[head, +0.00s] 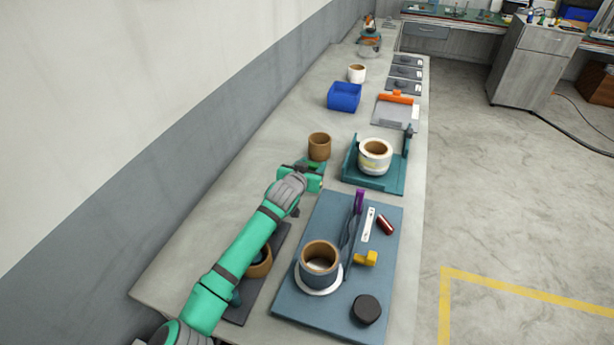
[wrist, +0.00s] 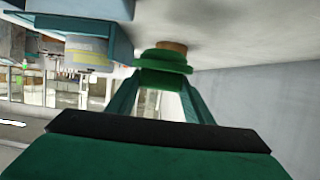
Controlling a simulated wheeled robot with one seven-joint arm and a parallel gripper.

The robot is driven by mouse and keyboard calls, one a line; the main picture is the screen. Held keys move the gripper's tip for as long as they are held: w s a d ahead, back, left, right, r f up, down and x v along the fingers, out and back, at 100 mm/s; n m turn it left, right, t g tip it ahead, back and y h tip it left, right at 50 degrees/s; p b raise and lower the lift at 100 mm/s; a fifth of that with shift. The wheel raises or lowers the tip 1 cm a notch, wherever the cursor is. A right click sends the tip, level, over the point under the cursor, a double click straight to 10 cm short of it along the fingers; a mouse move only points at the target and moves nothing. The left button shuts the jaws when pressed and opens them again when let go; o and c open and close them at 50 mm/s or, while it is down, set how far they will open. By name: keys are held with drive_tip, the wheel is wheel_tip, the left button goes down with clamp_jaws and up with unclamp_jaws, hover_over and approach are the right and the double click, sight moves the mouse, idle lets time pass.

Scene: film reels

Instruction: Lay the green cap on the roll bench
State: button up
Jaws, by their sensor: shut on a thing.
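The green cap (wrist: 163,64) is a round flanged disc between the fingertips of my gripper (wrist: 165,82) in the wrist view. My gripper is shut on it. In the head view my gripper (head: 313,174) is low over the long grey bench (head: 240,190), just in front of a brown cardboard core (head: 319,146). Only a green sliver of the cap shows there, partly hidden by my gripper. The core also shows behind the cap in the wrist view (wrist: 175,46). I cannot tell whether the cap touches the bench.
A teal stand (head: 385,185) with a white roll (head: 375,155) is right of my gripper. A blue-grey board (head: 335,215) with a dark roll (head: 319,262), black cap (head: 366,309) and small tools lies nearer. A blue bin (head: 344,96) stands beyond. Bare bench lies left.

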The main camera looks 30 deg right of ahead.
drive_tip(key=shift+w+a+f, duration=0.25)
drive_tip(key=shift+a+f, duration=0.1)
drive_tip(key=shift+f, duration=0.2)
drive_tip(key=shift+w+a+f, duration=0.15)
drive_tip(key=shift+a+f, duration=0.05)
drive_tip(key=shift+f, duration=0.8)
drive_tip(key=shift+w+a+f, duration=0.1)
drive_tip(key=shift+a+f, duration=0.05)
drive_tip(key=shift+f, duration=0.85)
drive_tip(key=shift+f, duration=0.1)
drive_tip(key=o, duration=1)
drive_tip(key=shift+o, duration=0.2)
drive_tip(key=shift+a, duration=0.15)
drive_tip(key=v, duration=0.7)
drive_tip(key=shift+s+r, duration=0.15)
drive_tip(key=shift+r, duration=0.1)
